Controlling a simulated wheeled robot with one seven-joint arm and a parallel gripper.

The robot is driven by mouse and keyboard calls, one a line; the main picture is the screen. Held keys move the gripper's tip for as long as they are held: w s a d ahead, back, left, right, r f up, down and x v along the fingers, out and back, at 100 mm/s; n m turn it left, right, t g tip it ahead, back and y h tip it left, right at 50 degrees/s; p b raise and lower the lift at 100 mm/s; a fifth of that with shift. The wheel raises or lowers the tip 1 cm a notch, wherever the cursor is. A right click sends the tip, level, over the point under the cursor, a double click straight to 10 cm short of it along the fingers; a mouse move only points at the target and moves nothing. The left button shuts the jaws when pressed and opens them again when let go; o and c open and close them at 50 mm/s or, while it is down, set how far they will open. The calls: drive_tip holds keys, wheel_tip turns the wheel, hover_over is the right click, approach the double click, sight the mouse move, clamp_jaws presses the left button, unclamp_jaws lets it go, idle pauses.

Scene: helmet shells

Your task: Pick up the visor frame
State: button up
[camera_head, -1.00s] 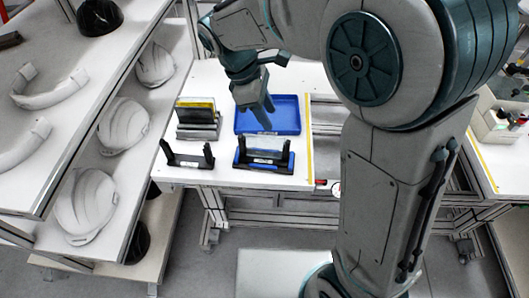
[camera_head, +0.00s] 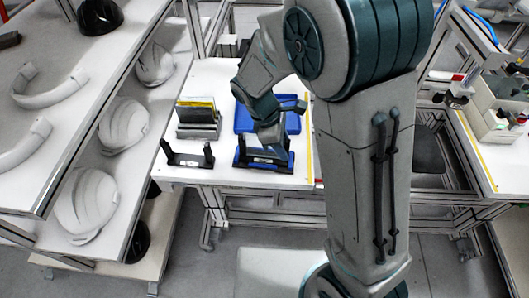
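A blue-and-black piece (camera_head: 243,160), which may be the visor frame, stands upright at the front of the white table, with a pale label low on it. My gripper (camera_head: 271,138) points down right over it and hides its middle. I cannot tell whether the fingers touch it or how far they are apart. A similar black stand (camera_head: 187,161) with two uprights and an empty middle stands to its left.
A blue tray (camera_head: 293,122) lies behind my gripper. A rack with grey and yellow plates (camera_head: 198,115) stands to its left. White helmet shells (camera_head: 123,125) lie on the left shelf. The white table (camera_head: 225,179) has a little bare room at its front edge.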

drive_tip(key=shift+d+f, duration=0.1)
drive_tip(key=shift+f, duration=0.1)
clamp_jaws()
drive_tip(key=shift+r, duration=0.1)
drive_tip(key=shift+r, duration=0.6)
wheel_tip(320, 180, up, 3)
drive_tip(key=shift+s, duration=0.15)
drive_tip(key=s+d+r, duration=0.6)
drive_tip(key=s, duration=0.3)
drive_tip(key=shift+s+d+r+b, duration=0.25)
drive_tip(key=shift+d+r+b, duration=0.1)
drive_tip(key=shift+b, duration=0.1)
